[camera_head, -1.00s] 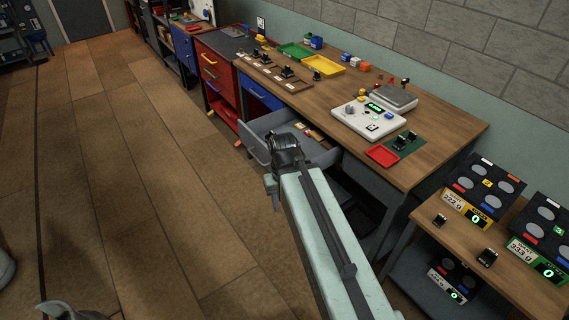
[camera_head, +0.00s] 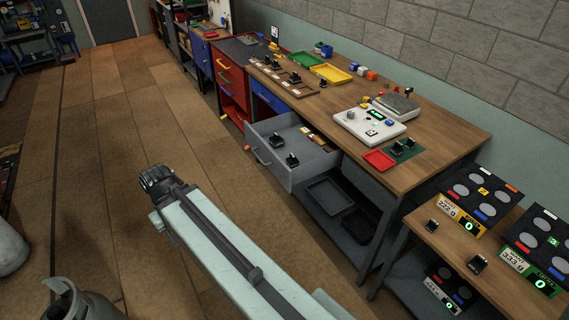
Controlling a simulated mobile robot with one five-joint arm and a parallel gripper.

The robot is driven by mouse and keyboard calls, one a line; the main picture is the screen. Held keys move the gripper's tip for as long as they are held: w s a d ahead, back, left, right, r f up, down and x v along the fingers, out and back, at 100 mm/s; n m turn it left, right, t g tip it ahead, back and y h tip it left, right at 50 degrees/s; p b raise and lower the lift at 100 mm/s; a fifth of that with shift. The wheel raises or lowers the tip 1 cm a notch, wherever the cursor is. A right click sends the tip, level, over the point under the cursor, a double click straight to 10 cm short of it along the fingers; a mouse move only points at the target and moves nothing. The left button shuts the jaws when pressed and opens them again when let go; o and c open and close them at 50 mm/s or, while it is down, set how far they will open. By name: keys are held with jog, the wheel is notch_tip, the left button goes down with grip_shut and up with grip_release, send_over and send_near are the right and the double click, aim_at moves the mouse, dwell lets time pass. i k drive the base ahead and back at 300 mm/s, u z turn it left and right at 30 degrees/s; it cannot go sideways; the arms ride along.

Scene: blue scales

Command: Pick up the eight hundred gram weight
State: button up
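Several small dark weights are in view, but no mass marking is legible, so I cannot tell which is the eight hundred gram one. Two dark weights, one at the back (camera_head: 277,140) and one in front (camera_head: 292,160), stand in the open grey drawer (camera_head: 318,160). Others stand on the wooden board (camera_head: 300,91) on the workbench, on the green mat (camera_head: 387,161), and on the lower side table, such as the left one (camera_head: 432,225) and the right one (camera_head: 478,263). My gripper (camera_head: 154,179) is over the floor, left of the drawer and apart from it; its fingers are not clear.
The wooden workbench (camera_head: 440,137) also holds a white scale console (camera_head: 369,126), a red tray (camera_head: 379,159), a yellow tray (camera_head: 331,73) and a green tray (camera_head: 299,59). Scale panels stand on the side table (camera_head: 448,245). Grey cylinders are at lower left. The floor beside the drawer is clear.

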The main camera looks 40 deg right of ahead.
aim_at(293, 162)
jog(key=u, duration=0.05)
jog(key=i, duration=1.5)
